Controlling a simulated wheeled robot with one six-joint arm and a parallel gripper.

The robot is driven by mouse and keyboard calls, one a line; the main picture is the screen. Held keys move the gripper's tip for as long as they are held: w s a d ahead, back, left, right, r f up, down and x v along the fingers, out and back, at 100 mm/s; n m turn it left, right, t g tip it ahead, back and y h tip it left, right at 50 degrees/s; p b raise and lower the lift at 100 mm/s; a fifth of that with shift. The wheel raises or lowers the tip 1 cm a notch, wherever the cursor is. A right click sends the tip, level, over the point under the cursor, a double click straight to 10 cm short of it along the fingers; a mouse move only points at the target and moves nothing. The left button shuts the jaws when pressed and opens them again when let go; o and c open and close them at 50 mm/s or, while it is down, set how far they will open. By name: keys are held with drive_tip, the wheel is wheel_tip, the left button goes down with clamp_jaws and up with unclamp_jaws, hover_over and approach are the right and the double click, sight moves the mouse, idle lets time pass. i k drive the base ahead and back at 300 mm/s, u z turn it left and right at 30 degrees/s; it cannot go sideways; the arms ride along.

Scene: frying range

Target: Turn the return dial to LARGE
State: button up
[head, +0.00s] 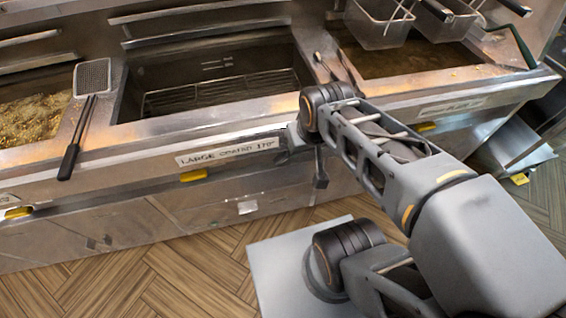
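No return dial can be made out in the head view; part of the fryer front is hidden behind my arm. A white label (226,152) on the front of the middle fryer reads "LARGE COATED 170°", the end less clear. My arm reaches from the lower right to the fryer's front edge.
The middle fryer vat (215,80) holds a wire rack. A skimmer (94,78) lies across the left divider, its handle overhanging the front. Fry baskets (378,24) hang at the upper right. A yellow tag (193,176) sits under the label. The wooden floor (190,270) in front is clear.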

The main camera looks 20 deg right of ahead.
sight(282, 157)
drive_tip(key=z, duration=1.8)
drive_tip(key=k, duration=0.85)
drive_tip(key=u, duration=1.5)
drive_tip(key=i, duration=0.5)
